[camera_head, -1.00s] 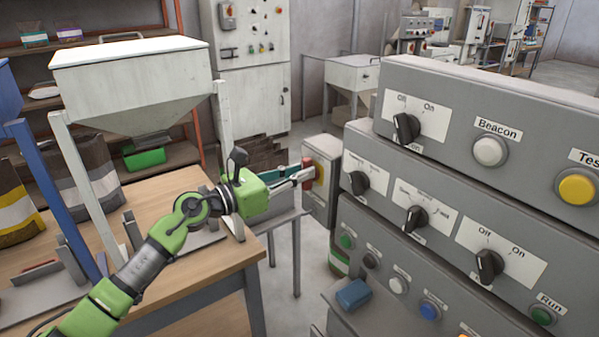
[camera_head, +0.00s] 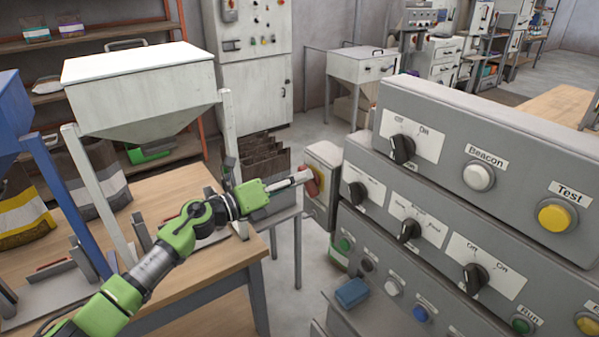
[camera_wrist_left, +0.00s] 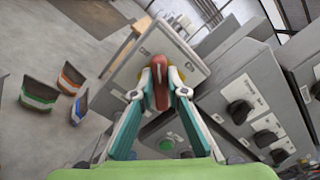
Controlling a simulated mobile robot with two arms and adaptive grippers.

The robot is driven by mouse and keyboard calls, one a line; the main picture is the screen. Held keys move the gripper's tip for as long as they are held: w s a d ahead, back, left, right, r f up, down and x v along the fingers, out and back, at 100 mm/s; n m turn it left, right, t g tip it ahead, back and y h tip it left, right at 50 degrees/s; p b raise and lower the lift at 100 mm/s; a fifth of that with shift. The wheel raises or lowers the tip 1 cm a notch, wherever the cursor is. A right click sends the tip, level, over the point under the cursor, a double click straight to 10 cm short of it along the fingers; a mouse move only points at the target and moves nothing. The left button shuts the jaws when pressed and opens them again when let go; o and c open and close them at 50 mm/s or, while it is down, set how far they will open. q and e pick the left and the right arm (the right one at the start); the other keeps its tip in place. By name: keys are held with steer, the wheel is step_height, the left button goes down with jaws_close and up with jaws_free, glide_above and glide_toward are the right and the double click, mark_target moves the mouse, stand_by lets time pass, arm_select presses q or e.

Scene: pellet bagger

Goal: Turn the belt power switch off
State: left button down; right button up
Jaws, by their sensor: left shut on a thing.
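The belt power switch is a red handle (camera_head: 312,186) on a yellow plate, on the face of a small grey box (camera_head: 328,155) left of the large control panel. My left gripper (camera_head: 306,179) reaches it from the left and is shut on the handle. In the left wrist view the red handle (camera_wrist_left: 160,88) stands between the two fingertips of my left gripper (camera_wrist_left: 162,92), one on each side. My right gripper is not in view.
The large grey panel (camera_head: 450,130) with several knobs and buttons stands close on the right. A blue block (camera_head: 352,292) lies on a ledge before it. A wooden table (camera_head: 215,262) with a white hopper (camera_head: 140,80) is on the left.

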arm_select(q)
steer(key=shift+w+f+n+p, duration=0.15)
steer(key=shift+n+p, duration=1)
steer(key=shift+n, duration=0.95)
steer(key=shift+f+n+p, duration=0.15)
steer(key=shift+n+p, duration=1)
steer(key=shift+n, duration=0.95)
steer(key=c, duration=2)
jaws_free()
steer(key=shift+f, duration=0.15)
